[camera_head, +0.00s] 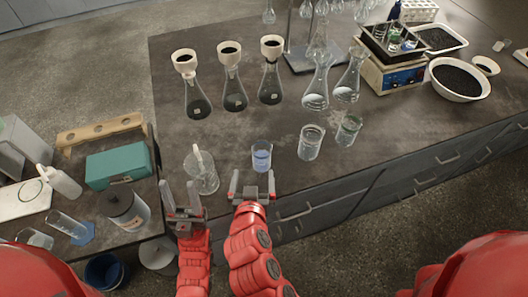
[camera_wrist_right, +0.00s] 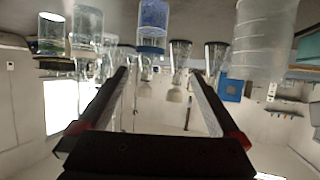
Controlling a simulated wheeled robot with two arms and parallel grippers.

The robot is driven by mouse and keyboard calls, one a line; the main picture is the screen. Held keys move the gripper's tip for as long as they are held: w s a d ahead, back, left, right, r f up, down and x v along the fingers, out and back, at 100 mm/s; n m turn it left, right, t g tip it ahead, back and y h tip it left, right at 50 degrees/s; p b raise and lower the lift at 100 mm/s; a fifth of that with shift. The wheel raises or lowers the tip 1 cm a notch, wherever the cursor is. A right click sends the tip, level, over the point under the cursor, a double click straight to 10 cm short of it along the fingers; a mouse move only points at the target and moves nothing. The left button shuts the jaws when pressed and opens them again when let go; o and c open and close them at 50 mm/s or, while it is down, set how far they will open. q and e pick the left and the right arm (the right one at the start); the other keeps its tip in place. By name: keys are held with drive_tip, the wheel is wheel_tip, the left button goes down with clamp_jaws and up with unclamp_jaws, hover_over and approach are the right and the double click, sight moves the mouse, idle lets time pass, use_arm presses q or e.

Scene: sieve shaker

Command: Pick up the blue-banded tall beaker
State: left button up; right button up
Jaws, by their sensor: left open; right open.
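The blue-banded beaker (camera_head: 262,157) stands upright on the dark bench near its front edge. In the right wrist view, which is upside down, its blue part (camera_wrist_right: 153,14) shows at the top middle. My right gripper (camera_head: 252,183) is open and empty, just in front of the beaker and apart from it. Its two fingers (camera_wrist_right: 159,75) are spread in the wrist view, with the beaker beyond and between their lines. My left gripper (camera_head: 183,205) is open and empty, further left by the bench edge.
A large glass beaker (camera_head: 203,182) with a rod in it stands left of the blue-banded one. Two beakers, one clear (camera_head: 310,146) and one greenish (camera_head: 348,132), stand to the right. Several flasks (camera_head: 234,98) with funnels stand behind. Bench between is clear.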

drive_tip(key=p, duration=0.1)
approach(262, 148)
drive_tip(key=shift+m+h, duration=0.3)
drive_tip(key=shift+h, duration=0.1)
drive_tip(key=x, duration=0.4)
drive_tip(key=shift+w+a, duration=0.1)
drive_tip(key=shift+a, duration=0.25)
drive_tip(key=shift+w+f+p, duration=0.25)
drive_tip(key=shift+w+p, duration=0.05)
drive_tip(key=shift+w, duration=0.15)
drive_tip(key=shift+w+d+p, duration=0.1)
drive_tip(key=shift+w+p, duration=0.4)
drive_tip(key=p+x, duration=0.1)
drive_tip(key=x, duration=0.2)
drive_tip(key=shift+d+f+p, duration=0.1)
drive_tip(key=shift+f+p, duration=0.1)
drive_tip(key=shift+p, duration=0.1)
drive_tip(key=shift+w+f, duration=0.25)
drive_tip(key=shift+w, duration=0.3)
drive_tip(key=shift+c, duration=0.2)
